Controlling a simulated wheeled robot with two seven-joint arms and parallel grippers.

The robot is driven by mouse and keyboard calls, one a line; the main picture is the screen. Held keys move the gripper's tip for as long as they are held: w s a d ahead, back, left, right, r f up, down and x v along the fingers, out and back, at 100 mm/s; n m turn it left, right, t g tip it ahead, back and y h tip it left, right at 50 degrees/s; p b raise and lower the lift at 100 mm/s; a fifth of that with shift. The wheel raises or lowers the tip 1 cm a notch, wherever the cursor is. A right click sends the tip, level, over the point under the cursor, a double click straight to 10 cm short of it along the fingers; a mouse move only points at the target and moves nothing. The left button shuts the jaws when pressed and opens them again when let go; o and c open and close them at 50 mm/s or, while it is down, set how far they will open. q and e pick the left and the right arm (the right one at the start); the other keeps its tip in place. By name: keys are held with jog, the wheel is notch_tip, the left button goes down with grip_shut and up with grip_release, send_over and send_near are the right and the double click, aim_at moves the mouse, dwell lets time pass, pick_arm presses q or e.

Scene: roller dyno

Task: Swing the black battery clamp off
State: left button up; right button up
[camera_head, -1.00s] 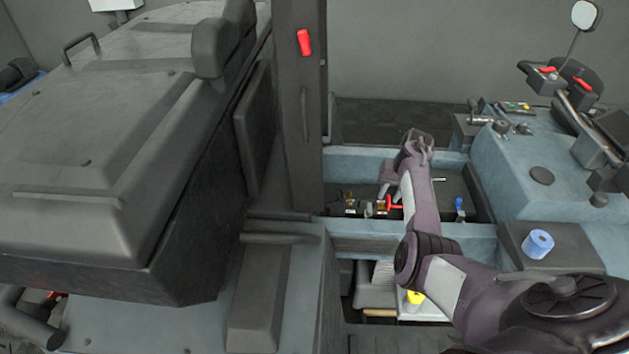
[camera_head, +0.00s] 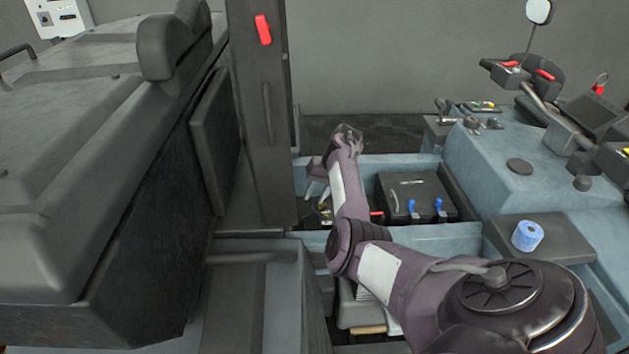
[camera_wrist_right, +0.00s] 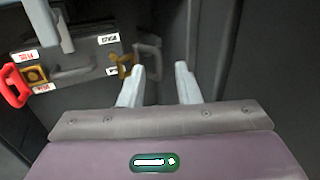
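In the right wrist view the black battery clamp (camera_wrist_right: 149,57) shows as a dark grey loop handle beside a brass terminal (camera_wrist_right: 125,63) on the dark battery (camera_wrist_right: 82,68). My right gripper (camera_wrist_right: 160,68) is open, with two pale fingers. Its left fingertip overlaps the lower part of the loop in the picture; I cannot tell whether they touch. In the head view my right gripper (camera_head: 318,190) is over the left end of the open bay, and the arm hides most of the battery. My left gripper is not in view.
The red clamp (camera_wrist_right: 13,85) is at the left in the wrist view, by another brass terminal. A dark wall stands close right of the fingers. In the head view a black box (camera_head: 412,190) with blue valves fills the bay's right part. A dark post (camera_head: 262,115) rises at left.

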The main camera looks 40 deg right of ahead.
jog(key=shift+a+f, duration=0.15)
jog(key=shift+f, duration=0.25)
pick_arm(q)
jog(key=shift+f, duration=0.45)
pick_arm(e)
grip_shut()
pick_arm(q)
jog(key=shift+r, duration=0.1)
pick_arm(e)
jog(key=shift+r, duration=0.1)
